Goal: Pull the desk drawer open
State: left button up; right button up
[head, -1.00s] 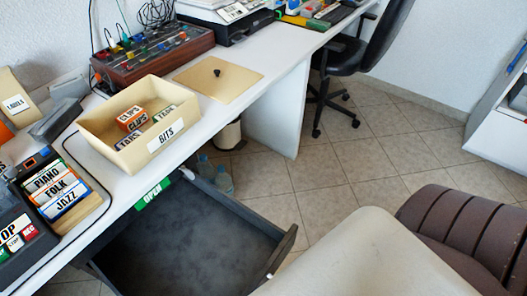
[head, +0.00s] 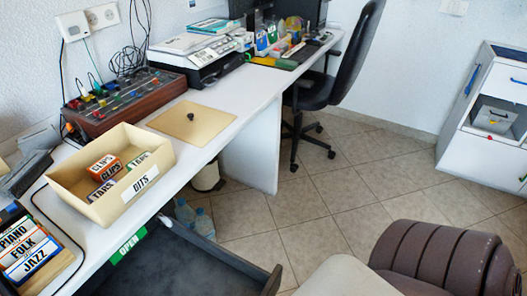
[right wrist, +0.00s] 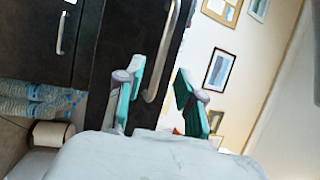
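The dark grey desk drawer (head: 185,265) is pulled out from under the white desk, and its empty interior shows in the head view. A green OPEN label (head: 128,247) is on the desk edge above it. The drawer's near part is cut off by the picture's bottom edge. A pale bar handle (right wrist: 160,60) on a dark front (right wrist: 125,45) shows just beyond the fingers. I cannot tell whether they touch it. My left gripper is not in view.
Water bottles (head: 195,218) stand behind the drawer.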

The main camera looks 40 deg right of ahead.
jog(key=v, duration=0.6)
dwell(0.5)
